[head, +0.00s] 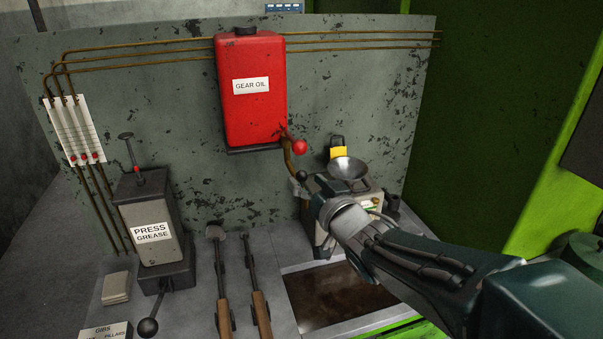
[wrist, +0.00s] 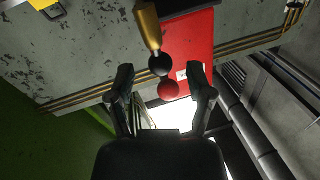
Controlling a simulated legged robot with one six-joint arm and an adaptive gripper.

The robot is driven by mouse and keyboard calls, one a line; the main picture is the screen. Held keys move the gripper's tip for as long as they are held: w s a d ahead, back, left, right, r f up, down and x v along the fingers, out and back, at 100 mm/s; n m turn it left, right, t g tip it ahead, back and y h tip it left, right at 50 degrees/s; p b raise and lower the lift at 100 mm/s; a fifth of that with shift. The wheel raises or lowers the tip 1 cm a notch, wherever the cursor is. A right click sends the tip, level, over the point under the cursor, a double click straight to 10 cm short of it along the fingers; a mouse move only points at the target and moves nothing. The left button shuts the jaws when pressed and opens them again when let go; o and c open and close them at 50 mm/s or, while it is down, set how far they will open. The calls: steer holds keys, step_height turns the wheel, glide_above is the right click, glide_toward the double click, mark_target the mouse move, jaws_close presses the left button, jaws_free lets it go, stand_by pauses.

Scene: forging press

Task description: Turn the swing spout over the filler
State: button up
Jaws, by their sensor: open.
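The swing spout (head: 288,160) is a brown-brass bent pipe below the red gear oil tank (head: 258,95). It hangs left of the metal filler bowl (head: 348,168), not above it. A black ball knob (head: 302,175) sits at its lower part. A red ball knob (head: 300,147) is higher up by the tank. In the wrist view the brass spout (wrist: 149,28), black knob (wrist: 158,65) and red knob (wrist: 168,90) show. My gripper (wrist: 160,76) is open, its fingers either side of the black knob in that picture; contact cannot be told. The filler is not seen there.
A yellow tag (head: 338,153) is behind the bowl. An open brown pit (head: 340,297) lies below my arm. Thin copper pipes (head: 150,50) run along the panel.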

steer(key=shift+x, duration=1.3)
steer(key=shift+s, duration=0.1)
jaws_close()
